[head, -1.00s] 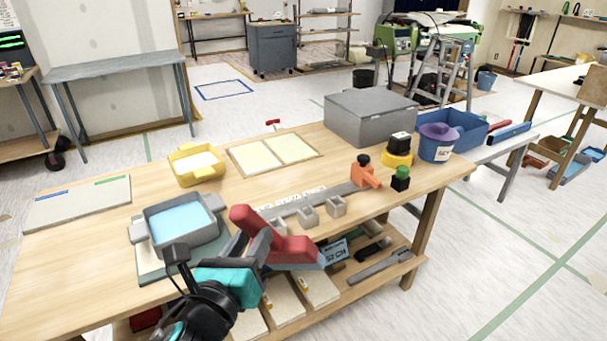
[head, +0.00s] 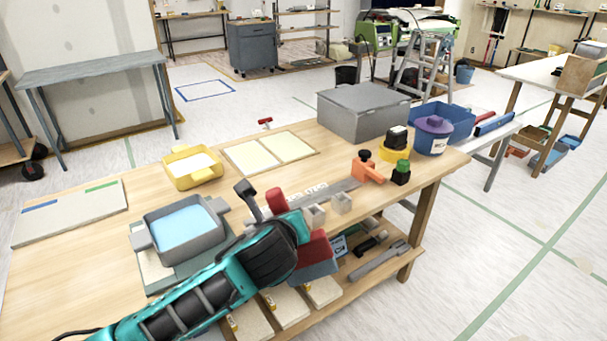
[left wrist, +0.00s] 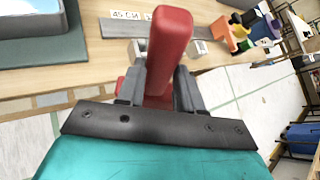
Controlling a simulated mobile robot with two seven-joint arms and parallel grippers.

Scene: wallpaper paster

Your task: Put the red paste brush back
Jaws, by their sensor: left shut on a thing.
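The red paste brush (head: 316,246) is held by my left gripper (left wrist: 158,95), which is shut on its red handle. In the left wrist view the red brush (left wrist: 168,45) stands up between the two grey fingers. In the head view my left arm covers the middle of the brush, and its grey-blue lower end shows over the table's front edge. A row of small grey holders (head: 341,203) sits along the front edge, just beyond the brush; some are hidden behind the arm. My right gripper is not in view.
A grey tray of blue liquid (head: 205,250) stands left of my arm. An orange clamp (head: 366,170), a green-topped black object (head: 401,172) and a purple-lidded pot (head: 434,136) stand at the right. A lower shelf (head: 392,266) holds tools. The table's left front is clear.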

